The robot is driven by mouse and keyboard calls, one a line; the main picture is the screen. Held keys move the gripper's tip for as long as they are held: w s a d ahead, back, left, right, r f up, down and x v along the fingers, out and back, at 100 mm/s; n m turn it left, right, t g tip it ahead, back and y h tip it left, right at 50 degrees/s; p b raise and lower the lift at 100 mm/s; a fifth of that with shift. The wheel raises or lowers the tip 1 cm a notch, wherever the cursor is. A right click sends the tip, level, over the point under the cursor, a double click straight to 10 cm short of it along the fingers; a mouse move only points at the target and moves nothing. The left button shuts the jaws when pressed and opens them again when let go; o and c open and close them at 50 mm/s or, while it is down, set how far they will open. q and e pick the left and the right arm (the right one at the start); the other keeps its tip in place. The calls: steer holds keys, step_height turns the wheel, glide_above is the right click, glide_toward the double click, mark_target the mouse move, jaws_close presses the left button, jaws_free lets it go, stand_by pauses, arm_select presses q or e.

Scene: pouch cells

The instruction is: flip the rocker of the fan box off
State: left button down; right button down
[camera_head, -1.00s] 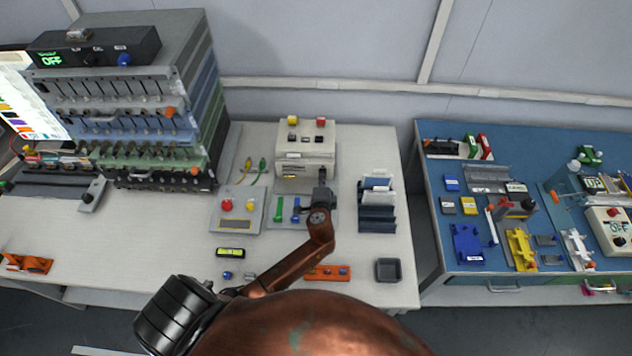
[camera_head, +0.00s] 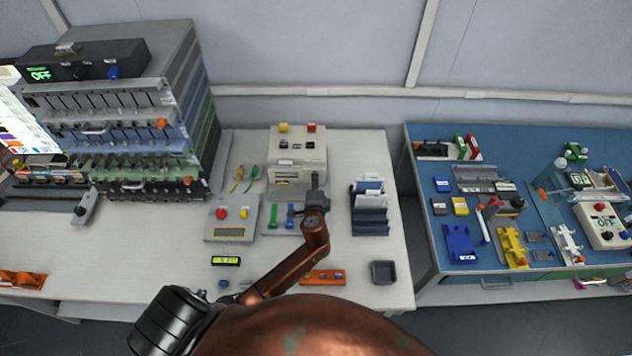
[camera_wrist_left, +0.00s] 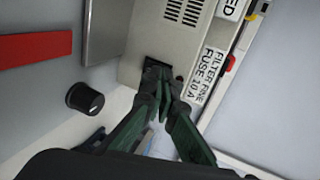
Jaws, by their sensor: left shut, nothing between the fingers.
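The fan box appears to be the beige metal box (camera_head: 297,150) on the white table, with a yellow and a red part on top. In the left wrist view, a beige box face (camera_wrist_left: 150,45) has vent slots and a label (camera_wrist_left: 205,75) reading "FILTER FINE FUSE 10 A". My left gripper (camera_head: 316,200) is at the front right of the box. In the wrist view its dark green fingers (camera_wrist_left: 157,76) are shut and empty, tips at a small black part on that face. This may be the rocker; the tips cover much of it, so its position and contact are unclear. My right gripper is out of view.
A dark tray (camera_head: 383,272) lies in front. A black knob (camera_wrist_left: 85,98) shows close by in the wrist view.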

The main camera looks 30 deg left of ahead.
arm_select(q)
steer(key=shift+d, duration=0.1)
steer(key=shift+s+d, duration=0.2)
steer(key=shift+s, duration=0.05)
steer(key=v, duration=0.2)
steer(key=p+v, duration=0.1)
steer(key=v, duration=0.4)
steer(key=shift+s+a+f+p, duration=0.1)
steer(key=shift+s+a+p, duration=0.2)
steer(key=shift+a+p, duration=0.05)
steer(key=v, duration=0.6)
steer(key=shift+w+d+r, duration=0.2)
steer(key=shift+d+r, duration=0.05)
steer(key=shift+d, duration=0.05)
